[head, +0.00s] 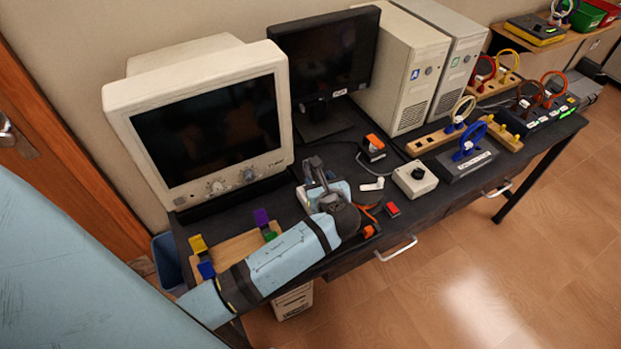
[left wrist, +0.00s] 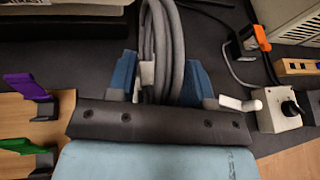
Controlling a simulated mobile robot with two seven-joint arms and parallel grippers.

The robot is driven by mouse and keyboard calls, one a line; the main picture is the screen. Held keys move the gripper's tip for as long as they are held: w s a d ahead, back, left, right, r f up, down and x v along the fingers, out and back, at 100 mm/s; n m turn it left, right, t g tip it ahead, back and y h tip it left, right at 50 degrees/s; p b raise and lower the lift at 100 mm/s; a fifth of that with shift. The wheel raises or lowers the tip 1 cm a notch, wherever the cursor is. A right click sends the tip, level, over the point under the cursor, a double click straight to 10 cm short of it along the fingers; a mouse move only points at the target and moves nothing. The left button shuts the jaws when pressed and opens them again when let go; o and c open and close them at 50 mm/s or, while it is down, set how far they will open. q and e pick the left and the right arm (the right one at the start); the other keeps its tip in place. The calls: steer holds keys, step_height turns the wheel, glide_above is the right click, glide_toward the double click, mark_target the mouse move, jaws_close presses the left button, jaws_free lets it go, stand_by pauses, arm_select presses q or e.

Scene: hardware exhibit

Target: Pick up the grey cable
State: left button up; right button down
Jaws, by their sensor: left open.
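The grey cable (left wrist: 178,45) is a coiled bundle, seen in the left wrist view running from the top edge down between my fingers, with a pale tie or plug on it. My left gripper (left wrist: 159,82) is open, with one blue finger on each side of the cable. I cannot tell whether the fingers touch it. In the head view my left gripper (head: 324,190) is over the dark bench in front of the black monitor, and my wrist hides much of the cable. My right gripper is in neither view.
A beige CRT monitor (head: 210,128) stands to the left. A wooden board (head: 230,250) with coloured hooks lies beside my left forearm. A white switch box (head: 415,179), a small red block (head: 392,209) and a black-and-orange plug (head: 373,146) are to the right of the gripper.

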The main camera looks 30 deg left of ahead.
arm_select(q)
steer(key=shift+s+d+r, duration=0.1)
steer(key=shift+c, duration=0.5)
jaws_close()
step_height(320, 180, up, 20)
steer(key=shift+p, duration=0.45)
